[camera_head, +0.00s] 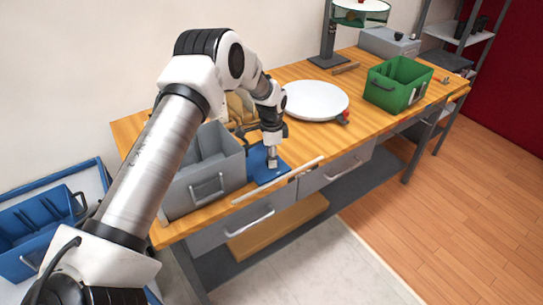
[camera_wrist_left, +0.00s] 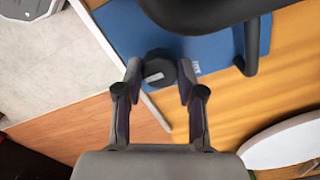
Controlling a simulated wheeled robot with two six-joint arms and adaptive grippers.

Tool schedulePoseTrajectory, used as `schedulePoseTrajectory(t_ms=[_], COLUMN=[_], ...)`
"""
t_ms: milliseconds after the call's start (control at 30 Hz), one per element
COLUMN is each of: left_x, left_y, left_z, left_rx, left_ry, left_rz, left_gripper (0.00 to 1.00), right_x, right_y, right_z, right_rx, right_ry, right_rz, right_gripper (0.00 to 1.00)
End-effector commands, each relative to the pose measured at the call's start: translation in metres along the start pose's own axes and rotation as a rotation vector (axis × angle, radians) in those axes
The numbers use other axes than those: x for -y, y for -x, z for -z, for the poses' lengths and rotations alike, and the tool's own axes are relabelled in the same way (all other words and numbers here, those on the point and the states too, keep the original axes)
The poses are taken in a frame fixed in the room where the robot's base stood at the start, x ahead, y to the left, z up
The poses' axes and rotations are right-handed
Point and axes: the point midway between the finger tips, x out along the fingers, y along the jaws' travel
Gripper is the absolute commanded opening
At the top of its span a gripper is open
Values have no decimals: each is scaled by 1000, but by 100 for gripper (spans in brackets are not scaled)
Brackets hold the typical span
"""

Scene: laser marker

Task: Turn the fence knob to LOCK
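A dark, faceted knob (camera_wrist_left: 158,68) with a small pale mark on its face shows in the left wrist view, in front of the blue plate (camera_wrist_left: 120,30). The plate lies on the workbench, also seen in the head view (camera_head: 258,174). My left gripper (camera_wrist_left: 160,67) points at the knob, with one finger on each side of it. The fingers are apart with narrow gaps; contact is not clear. In the head view my left gripper (camera_head: 272,160) is over the plate and hides the knob. No LOCK lettering is readable. My right gripper is not in view.
A grey bin (camera_head: 178,205) stands left of the plate. A white round disc (camera_head: 315,100) and a green crate (camera_head: 396,88) stand to the right. A pale strip (camera_head: 305,166) runs along the bench's front edge. A dark curved bar (camera_wrist_left: 250,50) is near the gripper.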

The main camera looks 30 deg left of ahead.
Motion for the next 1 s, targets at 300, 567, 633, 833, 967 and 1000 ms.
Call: schedulePoseTrajectory(t_ms=[300, 567, 633, 833, 967, 1000], left_x=[-1, -1, -1, -1, -1, -1], left_y=[-1, -1, -1, -2, -2, -2], left_z=[0, 0, 0, 0, -1, -1], left_rx=[1, 2, 2, 3, 3, 3], left_ry=[6, 78, 117, 265, 385, 423], left_rz=[-2, -2, -2, -3, -3, -3], left_gripper=[4, 4, 4, 4, 4, 4], right_x=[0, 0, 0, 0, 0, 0], right_y=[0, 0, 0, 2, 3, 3], right_z=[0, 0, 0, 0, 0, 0], right_rx=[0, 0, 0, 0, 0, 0], right_ry=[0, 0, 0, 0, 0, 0], right_rz=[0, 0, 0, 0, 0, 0], right_gripper=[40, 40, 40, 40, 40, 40])
